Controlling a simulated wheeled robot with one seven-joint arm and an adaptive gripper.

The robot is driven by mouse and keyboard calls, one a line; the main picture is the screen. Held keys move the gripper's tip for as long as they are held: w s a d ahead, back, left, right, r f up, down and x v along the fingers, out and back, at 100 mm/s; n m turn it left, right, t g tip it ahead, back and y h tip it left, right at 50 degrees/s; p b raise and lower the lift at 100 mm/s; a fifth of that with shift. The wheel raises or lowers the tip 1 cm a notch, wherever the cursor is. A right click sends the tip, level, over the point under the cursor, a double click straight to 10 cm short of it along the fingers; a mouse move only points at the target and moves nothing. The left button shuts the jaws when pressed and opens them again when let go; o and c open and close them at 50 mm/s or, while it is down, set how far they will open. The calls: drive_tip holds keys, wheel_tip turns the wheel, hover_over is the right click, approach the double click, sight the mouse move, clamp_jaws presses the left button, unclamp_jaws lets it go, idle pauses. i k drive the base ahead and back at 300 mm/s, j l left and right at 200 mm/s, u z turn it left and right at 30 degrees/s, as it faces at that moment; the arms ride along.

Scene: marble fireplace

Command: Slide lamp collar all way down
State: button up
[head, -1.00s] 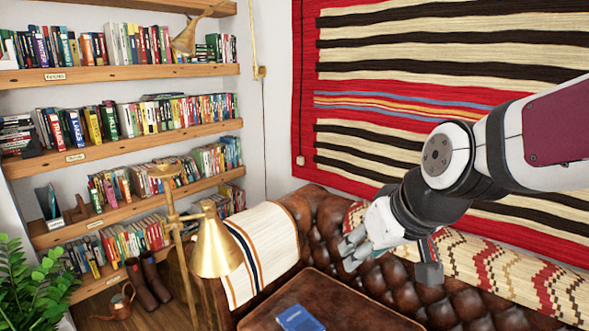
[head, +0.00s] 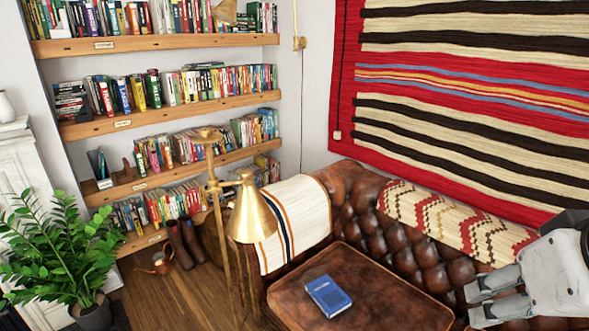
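A brass floor lamp (head: 252,217) stands left of the leather sofa, with a cone shade hanging from a short arm. The arm meets the thin upright pole at a small brass collar (head: 214,187), a little below the pole's flat top. My gripper (head: 474,305) is at the lower right edge, far to the right of the lamp and touching nothing that I can see. Its two pale fingers point left and stand apart, with nothing between them. The lamp's base is hidden.
Bookshelves (head: 165,42) line the wall behind the lamp. A potted plant (head: 60,250) stands at left. Wooden floor shows between plant and lamp.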

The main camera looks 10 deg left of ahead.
sight(248, 182)
drive_tip(key=i+j, duration=0.2)
drive_tip(key=j, duration=0.2)
drive_tip(key=i+j, duration=0.15)
drive_tip(key=j, duration=0.25)
drive_tip(key=i+j, duration=0.2)
drive_tip(key=j, duration=0.2)
drive_tip(key=i+j+z, duration=0.1)
drive_tip(key=j, duration=0.3)
drive_tip(key=i, duration=0.05)
